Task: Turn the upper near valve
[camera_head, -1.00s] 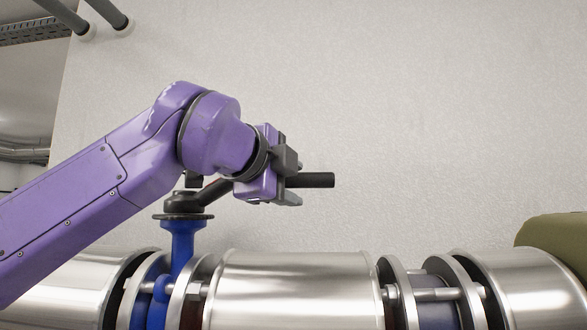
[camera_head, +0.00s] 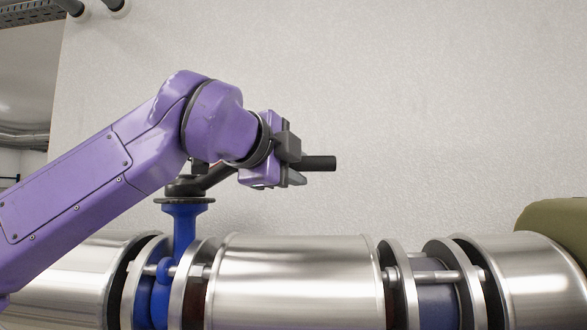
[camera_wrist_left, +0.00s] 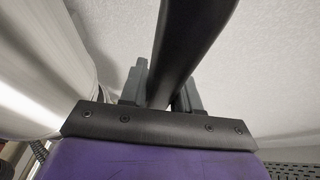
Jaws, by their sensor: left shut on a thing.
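The valve has a blue body (camera_head: 183,230) standing up from the metal pipe, with a black lever handle (camera_head: 318,163) reaching to the right from its top. My left gripper (camera_head: 292,165) is shut on this handle near its outer part, and the handle's end sticks out past the fingers. In the left wrist view the dark handle (camera_wrist_left: 190,40) runs between the two grey fingers (camera_wrist_left: 160,90). The middle of the handle is partly hidden behind the gripper in the head view. My right gripper is not in view.
A shiny metal pipe (camera_head: 295,270) with flanges runs across the bottom. A second blue-grey fitting (camera_head: 435,290) sits between flanges at the right. An olive-green rounded thing (camera_head: 560,225) is at the right edge. A pale wall (camera_head: 420,90) stands behind; the space above the pipe is free.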

